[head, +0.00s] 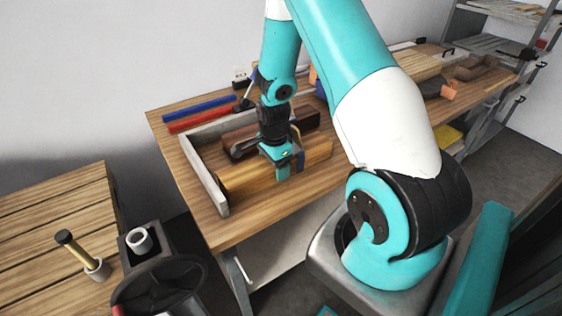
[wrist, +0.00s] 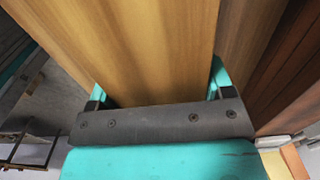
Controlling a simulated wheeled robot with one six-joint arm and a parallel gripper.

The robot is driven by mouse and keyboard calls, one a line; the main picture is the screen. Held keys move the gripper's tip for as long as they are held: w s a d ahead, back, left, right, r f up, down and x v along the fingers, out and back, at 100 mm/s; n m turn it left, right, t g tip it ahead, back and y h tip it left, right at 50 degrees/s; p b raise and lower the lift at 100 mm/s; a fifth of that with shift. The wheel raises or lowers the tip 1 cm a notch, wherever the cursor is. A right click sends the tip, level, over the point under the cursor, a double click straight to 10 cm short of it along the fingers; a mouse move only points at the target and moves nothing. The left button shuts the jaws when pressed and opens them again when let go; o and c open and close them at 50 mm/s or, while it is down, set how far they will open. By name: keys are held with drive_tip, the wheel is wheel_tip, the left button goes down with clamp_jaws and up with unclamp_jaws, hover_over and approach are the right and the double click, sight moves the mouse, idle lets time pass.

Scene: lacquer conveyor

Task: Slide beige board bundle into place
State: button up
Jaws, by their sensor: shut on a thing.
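The beige board bundle (head: 245,180) lies lengthwise near the front of the wooden workbench in the head view. Its left end is close to the short side of a grey L-shaped frame (head: 203,170). My gripper (head: 284,165) is over the bundle with its jaws across it, shut on it. In the wrist view the bundle (wrist: 145,45) runs between the two teal fingers of my gripper (wrist: 157,95). The fingertips are partly hidden by the bundle and the gripper body. I cannot tell whether the bundle touches the frame.
A dark brown board bundle (head: 240,138) lies behind the beige one. Red (head: 200,121) and blue (head: 200,108) bars lie at the back left. A lower wooden table (head: 60,215) stands at the left. Bare bench top (head: 235,228) shows along the front edge.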

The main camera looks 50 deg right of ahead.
drive_tip(key=shift+w+a, duration=0.15)
drive_tip(key=shift+a, duration=0.45)
drive_tip(key=o, duration=1.6)
wheel_tip(320, 180, up, 18)
drive_tip(key=shift+f, duration=0.25)
